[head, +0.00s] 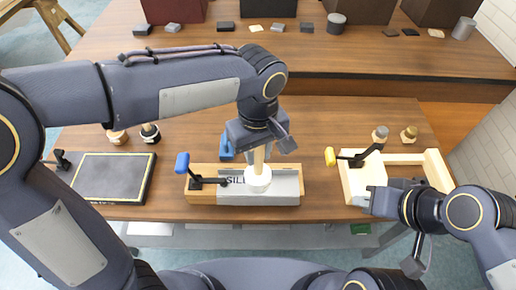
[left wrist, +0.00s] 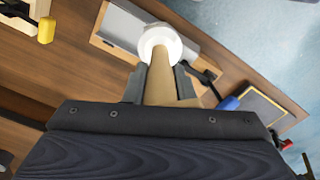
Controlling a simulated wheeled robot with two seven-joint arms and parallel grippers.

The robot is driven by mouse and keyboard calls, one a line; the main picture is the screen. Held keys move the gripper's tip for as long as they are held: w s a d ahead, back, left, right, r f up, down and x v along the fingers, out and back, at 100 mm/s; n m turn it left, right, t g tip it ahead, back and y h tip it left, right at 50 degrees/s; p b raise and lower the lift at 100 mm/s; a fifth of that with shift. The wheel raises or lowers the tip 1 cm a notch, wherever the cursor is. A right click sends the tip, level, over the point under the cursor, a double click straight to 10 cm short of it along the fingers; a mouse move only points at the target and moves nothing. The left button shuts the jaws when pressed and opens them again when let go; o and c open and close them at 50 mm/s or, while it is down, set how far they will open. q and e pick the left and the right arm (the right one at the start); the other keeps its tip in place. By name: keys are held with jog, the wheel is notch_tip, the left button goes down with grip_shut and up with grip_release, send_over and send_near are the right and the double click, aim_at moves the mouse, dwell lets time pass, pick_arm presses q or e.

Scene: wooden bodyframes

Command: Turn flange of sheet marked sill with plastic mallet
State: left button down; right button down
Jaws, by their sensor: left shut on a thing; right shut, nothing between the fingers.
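The plastic mallet has a white head (head: 258,181) and a pale wooden handle (left wrist: 160,78). My left gripper (head: 259,147) is shut on the handle, with the head pointing down over the sheet. The sheet marked sill (head: 285,186) is grey and lies on a wooden block (head: 210,212) at the table's front middle. The mallet head hides part of its lettering. I cannot tell whether the head touches the sheet. In the left wrist view the white head (left wrist: 160,44) overlaps the grey sheet (left wrist: 127,27). My right gripper (head: 371,199) is shut and empty beside a wooden frame.
A black clamp with a blue handle (head: 182,163) sits at the block's left end; another blue handle (head: 225,144) stands behind. The wooden frame (head: 352,184) at right has a yellow-handled clamp (head: 330,156). A dark framed pad (head: 110,177) lies left. Small blocks line the back shelf.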

pick_arm(q)
jog(key=s+r, duration=0.2)
jog(key=s, duration=0.6)
jog(key=shift+s, duration=0.35)
